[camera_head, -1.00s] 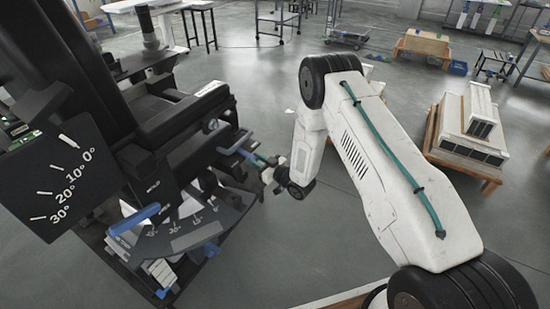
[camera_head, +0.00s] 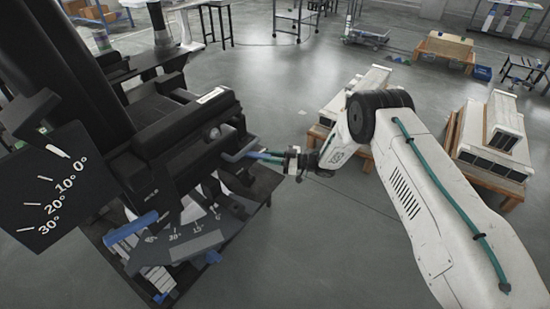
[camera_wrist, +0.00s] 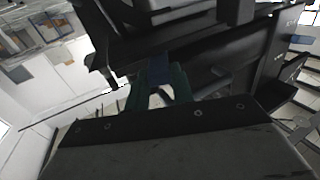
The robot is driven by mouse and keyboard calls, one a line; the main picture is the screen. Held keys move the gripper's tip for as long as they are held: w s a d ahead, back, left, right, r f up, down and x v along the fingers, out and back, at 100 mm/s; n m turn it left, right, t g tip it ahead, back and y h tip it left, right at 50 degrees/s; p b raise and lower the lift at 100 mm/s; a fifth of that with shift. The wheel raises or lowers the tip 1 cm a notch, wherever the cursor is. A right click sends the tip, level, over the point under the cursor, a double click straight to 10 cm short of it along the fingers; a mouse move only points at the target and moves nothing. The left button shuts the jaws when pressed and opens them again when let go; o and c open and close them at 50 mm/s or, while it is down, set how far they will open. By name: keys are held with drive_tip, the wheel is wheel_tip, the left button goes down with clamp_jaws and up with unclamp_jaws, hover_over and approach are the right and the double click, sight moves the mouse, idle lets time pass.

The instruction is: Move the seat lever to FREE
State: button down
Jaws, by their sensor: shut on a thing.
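The seat lever (camera_head: 234,156) is a blue-grey handle on the side of the dark machine at the left. My gripper (camera_head: 268,158) reaches it from the right, with teal fingers shut on its outer end. In the wrist view, the teal fingers (camera_wrist: 162,88) close around the blue end of the lever (camera_wrist: 157,63). Most of the lever is hidden by the fingers and the dark frame there. I cannot read a FREE mark in either view.
A dark angle plate (camera_head: 50,190) marked 0° to 30° stands at the left. A curved scale (camera_head: 190,245) and a blue handle (camera_head: 145,224) lie below the lever. Wooden stands with white units (camera_head: 495,135) are at the right. Open floor (camera_head: 330,250) lies between.

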drive_tip(key=shift+w+r, duration=0.15)
drive_tip(key=shift+w, duration=0.05)
drive_tip(key=c, duration=1.2)
unclamp_jaws()
drive_tip(key=s+d, duration=0.1)
drive_tip(key=d, duration=0.6)
drive_tip(key=shift+d, duration=0.35)
